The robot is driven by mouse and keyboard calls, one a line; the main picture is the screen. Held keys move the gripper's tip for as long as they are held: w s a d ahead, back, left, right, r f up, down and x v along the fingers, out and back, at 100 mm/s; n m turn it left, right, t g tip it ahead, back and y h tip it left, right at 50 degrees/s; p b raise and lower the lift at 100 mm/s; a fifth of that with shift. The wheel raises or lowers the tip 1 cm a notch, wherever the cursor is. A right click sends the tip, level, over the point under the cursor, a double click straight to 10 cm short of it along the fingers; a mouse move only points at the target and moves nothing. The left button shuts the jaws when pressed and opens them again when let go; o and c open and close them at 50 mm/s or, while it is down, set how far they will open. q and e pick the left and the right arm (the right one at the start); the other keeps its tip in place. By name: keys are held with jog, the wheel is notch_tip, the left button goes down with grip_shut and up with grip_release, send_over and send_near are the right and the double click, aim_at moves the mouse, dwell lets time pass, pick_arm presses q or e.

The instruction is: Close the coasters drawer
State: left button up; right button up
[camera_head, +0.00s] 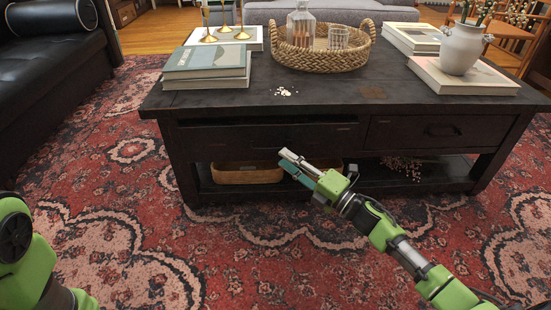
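The dark wooden coffee table (330,98) has two drawer fronts on the side facing me. The left drawer front (235,140) has a dark gap along its top edge and looks pulled out a little. The right drawer front (480,133), with a dark handle, looks flush with the table. I cannot read which one holds coasters. My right gripper (291,162) is in front of the lower edge of the left drawer, with no object visible in it. I cannot tell whether it touches the drawer or how far apart its fingers are. My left gripper is out of view; only green parts of that arm show.
On the tabletop are stacked books (207,68), a woven tray (322,62) with a decanter and glass, and a white vase (461,48). A wicker basket (246,175) sits on the lower shelf. A black sofa (55,70) is at left. The patterned rug (130,215) in front is clear.

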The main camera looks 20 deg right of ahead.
jog(key=shift+b+x, duration=0.8)
jog(key=shift+x, duration=1.65)
grip_shut()
